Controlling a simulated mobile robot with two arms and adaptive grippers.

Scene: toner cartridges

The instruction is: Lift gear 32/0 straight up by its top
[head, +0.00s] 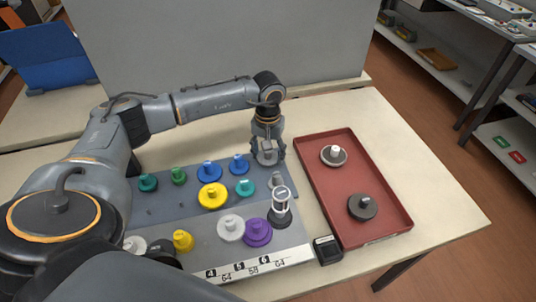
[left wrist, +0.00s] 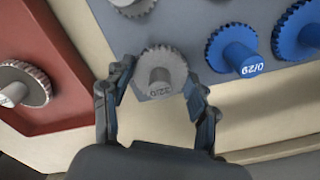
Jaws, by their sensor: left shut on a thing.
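Gear 32/0 is a small light-grey toothed gear with its label on the top of its hub; it shows in the left wrist view (left wrist: 160,62). My left gripper (left wrist: 161,88) is shut on it, with one finger on each side. In the head view my left gripper (head: 268,157) points down at the back right corner of the blue-grey mat (head: 160,207), and the gear is mostly hidden between the fingers. I cannot tell whether the gear touches the mat. My right gripper is not in view.
A blue gear marked 62/0 (left wrist: 236,55) stands near the held gear. Several coloured gears stand on the mat, with a dark gear with a pale post (head: 281,207) near its right edge. A red tray (head: 345,180) at right holds two gears. A small black box (head: 327,250) sits in front.

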